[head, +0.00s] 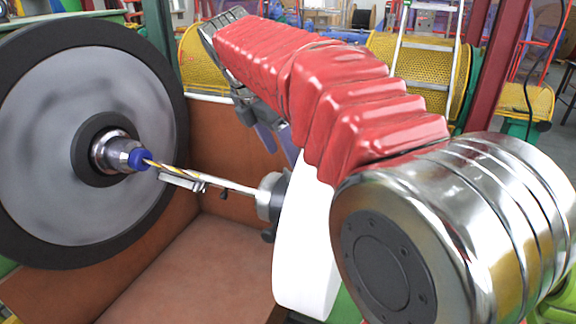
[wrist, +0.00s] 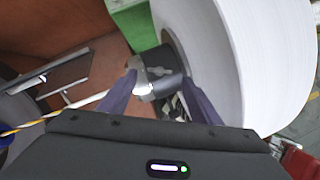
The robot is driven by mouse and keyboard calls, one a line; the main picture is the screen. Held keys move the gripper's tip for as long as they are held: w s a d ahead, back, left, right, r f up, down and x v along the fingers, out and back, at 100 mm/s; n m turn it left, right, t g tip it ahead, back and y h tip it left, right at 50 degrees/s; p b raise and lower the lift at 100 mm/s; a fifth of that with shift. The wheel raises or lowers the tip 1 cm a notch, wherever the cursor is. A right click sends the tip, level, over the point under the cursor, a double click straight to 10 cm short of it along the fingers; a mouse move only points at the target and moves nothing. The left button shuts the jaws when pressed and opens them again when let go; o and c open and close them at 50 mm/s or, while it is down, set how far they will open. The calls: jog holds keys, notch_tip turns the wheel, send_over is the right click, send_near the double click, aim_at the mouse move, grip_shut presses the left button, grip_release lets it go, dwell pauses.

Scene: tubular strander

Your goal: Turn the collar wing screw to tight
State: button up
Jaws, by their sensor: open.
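The collar (wrist: 170,85) is a dark grey ring with a silver end, on the shaft beside the white reel (wrist: 235,60). In the head view the collar (head: 267,200) sits at the right end of a pale rod. A small light winged shape (wrist: 158,71), apparently the wing screw, shows on the collar's facing side. My gripper (wrist: 158,79) is open, its two purple fingers on either side of the collar and screw in the picture. I cannot tell whether they touch. In the head view my gripper (head: 280,148) is partly hidden behind my red-sleeved arm, above the collar.
A large grey disc with a dark rim (head: 60,150) stands at the left, with a blue nozzle (head: 140,159) at its hub. A yellow-and-white strand and a metal guide (head: 182,181) run towards the collar. Brown panels (head: 190,255) lie below and behind.

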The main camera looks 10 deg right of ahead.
aim_at(290, 170)
jog(key=shift+x, duration=2.7)
jog(key=c, duration=1)
